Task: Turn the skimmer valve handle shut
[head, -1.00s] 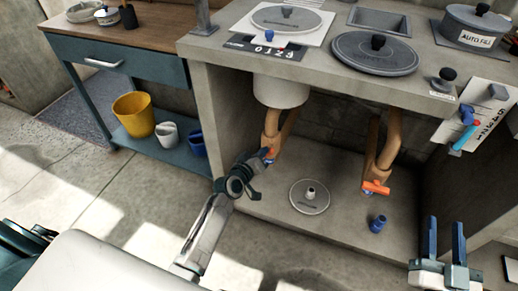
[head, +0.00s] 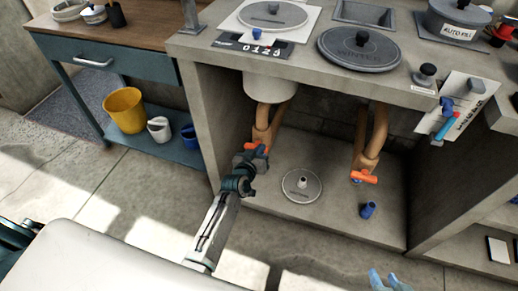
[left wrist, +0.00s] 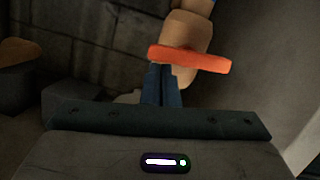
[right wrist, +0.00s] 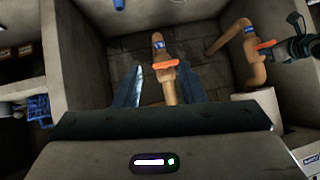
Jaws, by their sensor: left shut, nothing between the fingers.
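Two brown pipes each carry a valve with an orange handle; I cannot read which label says skimmer. The left handle (head: 256,148) is partly hidden by my left gripper (head: 250,160). In the left wrist view, this orange handle (left wrist: 190,60) lies across its pipe (left wrist: 187,32), and my shut, empty left fingers (left wrist: 160,84) are just below it, touching or very near. The right valve's handle (head: 364,177) also lies across its pipe. My right gripper (head: 385,278) is at the bottom edge, open and empty; its wrist view shows the right valve (right wrist: 166,64) beyond the fingers.
A round grey lid (head: 302,187) and a blue fitting (head: 368,210) lie on the pit floor. The concrete counter (head: 310,75) overhangs the pipes, and side walls bound the bay. A yellow bucket (head: 125,110) stands on the left bench's shelf.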

